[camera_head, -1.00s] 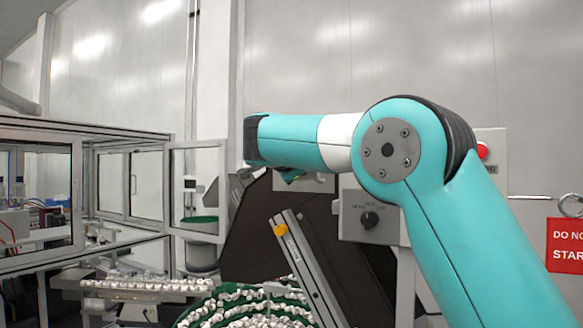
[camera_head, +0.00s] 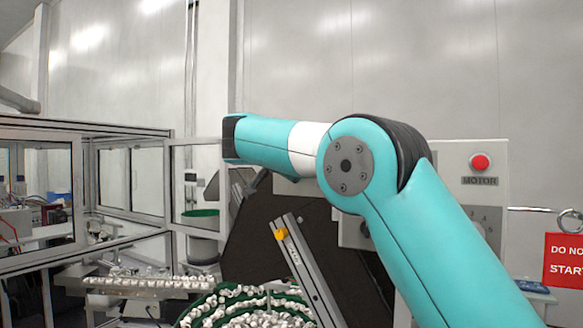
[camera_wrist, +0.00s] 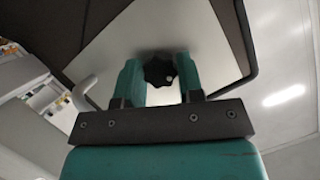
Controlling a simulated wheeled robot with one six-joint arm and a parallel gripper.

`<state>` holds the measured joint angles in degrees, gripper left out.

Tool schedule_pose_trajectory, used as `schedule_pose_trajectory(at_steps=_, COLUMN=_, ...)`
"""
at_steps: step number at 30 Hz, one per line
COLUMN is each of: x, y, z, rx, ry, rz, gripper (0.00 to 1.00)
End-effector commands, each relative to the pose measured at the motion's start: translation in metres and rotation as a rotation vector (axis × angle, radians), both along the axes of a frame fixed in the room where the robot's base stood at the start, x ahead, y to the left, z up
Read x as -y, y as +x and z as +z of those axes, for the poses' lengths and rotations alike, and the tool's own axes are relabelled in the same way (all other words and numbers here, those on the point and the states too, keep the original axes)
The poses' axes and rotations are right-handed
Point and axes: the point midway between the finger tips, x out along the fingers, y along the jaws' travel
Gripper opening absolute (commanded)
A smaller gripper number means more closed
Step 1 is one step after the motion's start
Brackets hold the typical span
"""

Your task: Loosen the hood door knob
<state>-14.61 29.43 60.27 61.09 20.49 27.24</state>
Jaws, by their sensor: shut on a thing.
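The hood door knob (camera_wrist: 159,71) is a black lobed knob on a pale flat panel (camera_wrist: 150,35) in the wrist view. My gripper (camera_wrist: 158,72) is shut on it, with one teal finger on each side of the knob. The gripper's dark crossbar lies below the knob in that view. In the head view my teal arm reaches left over the dark hood (camera_head: 262,225), and the knob cannot be made out there.
A slanted metal rail with a yellow piece (camera_head: 282,233) stands below the arm. A green bowl of white caps (camera_head: 250,308) is at the bottom. A control box with a red MOTOR button (camera_head: 481,162) is behind the arm. A glazed enclosure (camera_head: 110,133) stands at left.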

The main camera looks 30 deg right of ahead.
Motion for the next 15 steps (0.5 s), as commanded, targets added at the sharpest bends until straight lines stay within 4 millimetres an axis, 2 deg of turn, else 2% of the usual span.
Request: schedule_pose_trajectory(at_steps=15, x=-0.0018, y=0.0019, z=0.0047, rx=-0.216, ry=-0.155, rz=0.005, gripper=0.11)
